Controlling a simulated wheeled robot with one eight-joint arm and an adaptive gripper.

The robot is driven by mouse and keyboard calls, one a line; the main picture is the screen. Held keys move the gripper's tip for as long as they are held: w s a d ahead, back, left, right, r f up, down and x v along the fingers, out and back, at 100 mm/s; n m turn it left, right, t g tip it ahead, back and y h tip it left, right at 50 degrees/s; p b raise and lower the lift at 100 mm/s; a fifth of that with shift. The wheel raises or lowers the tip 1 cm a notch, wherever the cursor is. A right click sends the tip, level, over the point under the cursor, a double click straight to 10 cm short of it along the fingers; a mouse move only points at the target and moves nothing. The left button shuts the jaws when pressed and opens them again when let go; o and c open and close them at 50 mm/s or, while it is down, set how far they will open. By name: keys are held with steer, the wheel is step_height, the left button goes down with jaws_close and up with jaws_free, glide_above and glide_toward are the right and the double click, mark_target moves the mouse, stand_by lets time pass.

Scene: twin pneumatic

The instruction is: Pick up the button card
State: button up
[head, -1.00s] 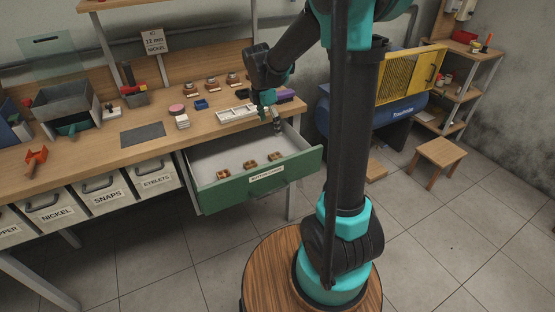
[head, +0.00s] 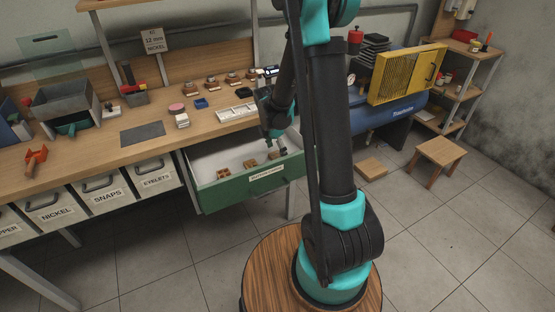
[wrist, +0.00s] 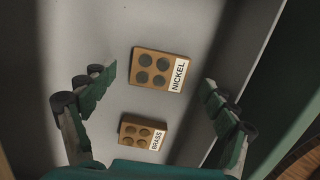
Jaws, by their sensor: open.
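Small tan button cards lie flat in the open green-fronted drawer (head: 215,193). In the head view one card (head: 223,171) is at the left, another card (head: 250,163) in the middle, and a third card (head: 274,156) at the right, near my gripper (head: 281,148). In the wrist view a card labelled NICKEL (wrist: 160,68), with dark grey buttons, lies between and below the fingers of my gripper (wrist: 160,80). A card labelled BRASS (wrist: 143,133) lies closer to the gripper base. My gripper is open and empty, apart from both cards.
The drawer's side wall (wrist: 240,60) runs close by the right finger in the wrist view. The workbench (head: 95,155) above holds a white divided tray (head: 237,112) and several small stations. A wooden stool (head: 437,155) stands at the right.

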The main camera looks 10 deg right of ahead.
steer(key=shift+w+d+f, duration=0.1)
steer(key=shift+f, duration=0.75)
steer(key=c, duration=1.2)
steer(key=shift+r, duration=0.1)
steer(key=shift+c, duration=0.2)
